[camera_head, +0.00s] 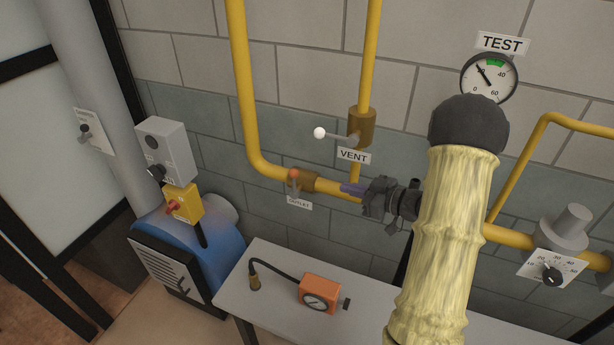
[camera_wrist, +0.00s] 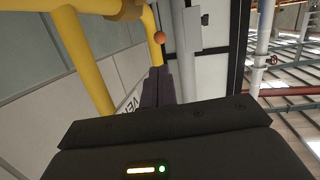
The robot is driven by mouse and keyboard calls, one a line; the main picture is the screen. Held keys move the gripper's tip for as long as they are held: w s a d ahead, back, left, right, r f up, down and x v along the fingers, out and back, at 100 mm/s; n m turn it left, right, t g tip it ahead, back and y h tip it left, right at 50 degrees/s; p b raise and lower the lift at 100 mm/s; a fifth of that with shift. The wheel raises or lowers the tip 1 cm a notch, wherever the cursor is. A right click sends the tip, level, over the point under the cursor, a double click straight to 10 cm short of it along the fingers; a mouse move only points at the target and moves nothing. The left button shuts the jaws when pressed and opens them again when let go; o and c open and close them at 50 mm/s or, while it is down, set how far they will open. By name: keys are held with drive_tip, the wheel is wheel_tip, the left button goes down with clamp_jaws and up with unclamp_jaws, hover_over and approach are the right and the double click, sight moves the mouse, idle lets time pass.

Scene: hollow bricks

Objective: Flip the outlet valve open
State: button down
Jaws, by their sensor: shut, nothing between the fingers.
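The outlet valve (camera_head: 309,181) is a brass body on the low yellow pipe, above a label reading OUTLET (camera_head: 299,203). Its short lever ends in an orange ball (camera_head: 294,174), which stands near the left end of the body. The orange ball also shows in the wrist view (camera_wrist: 159,37), beyond my fingertips. My gripper (camera_head: 344,188) is shut and empty, to the right of the valve and in front of the pipe. Its purple-grey fingers (camera_wrist: 158,84) point toward the ball and look apart from it. The lever's stem is hard to make out.
The vent valve (camera_head: 362,125), with a white-ball lever (camera_head: 320,133), sits above my gripper. A TEST gauge (camera_head: 489,77) is at upper right. A grey table (camera_head: 270,275) below holds an orange gauge box (camera_head: 320,293). A blue machine (camera_head: 205,248) stands at left.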

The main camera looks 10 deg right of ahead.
drive_tip(key=p, duration=0.5)
approach(294, 184)
drive_tip(key=w+a+r, duration=0.2)
drive_tip(key=w+a, duration=0.1)
drive_tip(key=w, duration=0.1)
drive_tip(key=shift+w+a+r, duration=0.25)
drive_tip(key=shift+w+d, duration=0.1)
drive_tip(key=shift+w, duration=0.05)
